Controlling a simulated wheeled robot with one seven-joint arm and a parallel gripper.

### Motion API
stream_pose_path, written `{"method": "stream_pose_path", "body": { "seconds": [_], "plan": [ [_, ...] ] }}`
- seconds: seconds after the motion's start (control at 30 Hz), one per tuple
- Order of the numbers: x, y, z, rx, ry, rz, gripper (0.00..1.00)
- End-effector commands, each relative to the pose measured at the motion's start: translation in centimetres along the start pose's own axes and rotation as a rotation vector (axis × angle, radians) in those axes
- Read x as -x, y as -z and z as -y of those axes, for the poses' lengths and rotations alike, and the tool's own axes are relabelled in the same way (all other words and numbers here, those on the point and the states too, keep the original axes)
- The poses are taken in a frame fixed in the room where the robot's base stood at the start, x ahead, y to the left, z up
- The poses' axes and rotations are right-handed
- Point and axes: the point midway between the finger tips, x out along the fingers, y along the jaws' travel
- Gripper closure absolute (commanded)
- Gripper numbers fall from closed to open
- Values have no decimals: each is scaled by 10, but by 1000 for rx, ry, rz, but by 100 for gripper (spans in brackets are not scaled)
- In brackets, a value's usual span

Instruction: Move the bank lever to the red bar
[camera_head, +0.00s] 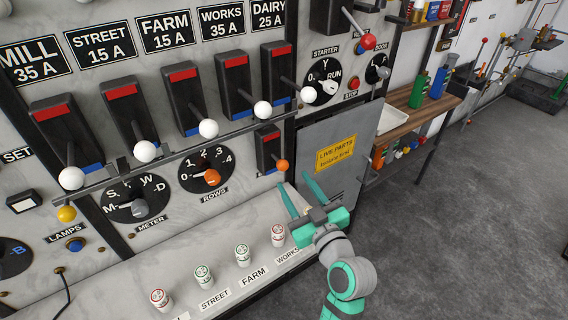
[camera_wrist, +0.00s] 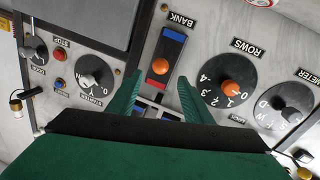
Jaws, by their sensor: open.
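The bank lever (camera_head: 282,165) is a small lever with an orange knob on a black housing. Its red bar (camera_head: 270,135) is at the top and its blue bar at the bottom. The knob hangs down toward the blue end. In the wrist view, which is upside down, the orange knob (camera_wrist: 160,67) shows between the blue bar (camera_wrist: 172,38) and the red bar (camera_wrist: 157,85), under the BANK label (camera_wrist: 178,20). My gripper (camera_head: 295,180) is open and empty, just below and right of the knob. In the wrist view its fingers (camera_wrist: 160,79) flank the lever housing without visible contact.
A row of larger levers with white knobs (camera_head: 208,128) and a horizontal rail are up left. The ROWS dial (camera_head: 206,170) is left of the lever. A grey cabinet door with a yellow sign (camera_head: 336,154) is to the right. Small labelled fuses (camera_head: 278,235) stand on the ledge below.

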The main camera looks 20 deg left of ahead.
Motion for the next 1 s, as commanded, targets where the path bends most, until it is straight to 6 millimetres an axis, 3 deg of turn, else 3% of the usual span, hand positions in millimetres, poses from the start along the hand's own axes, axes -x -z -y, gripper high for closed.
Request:
{"method": "stream_pose_path", "body": {
  "seconds": [0.3, 0.5, 0.93, 0.97, 1.0],
  "plan": [
    [-57, 0, 0, -1, 1, 1, 54],
    [-81, 0, -1, 0, -2, 1, 54],
    [-90, -1, -2, -2, -4, 1, 54],
    [-90, -1, -2, -2, -5, 1, 57],
    [-89, -1, -3, -2, -6, 1, 66]
  ]
}}
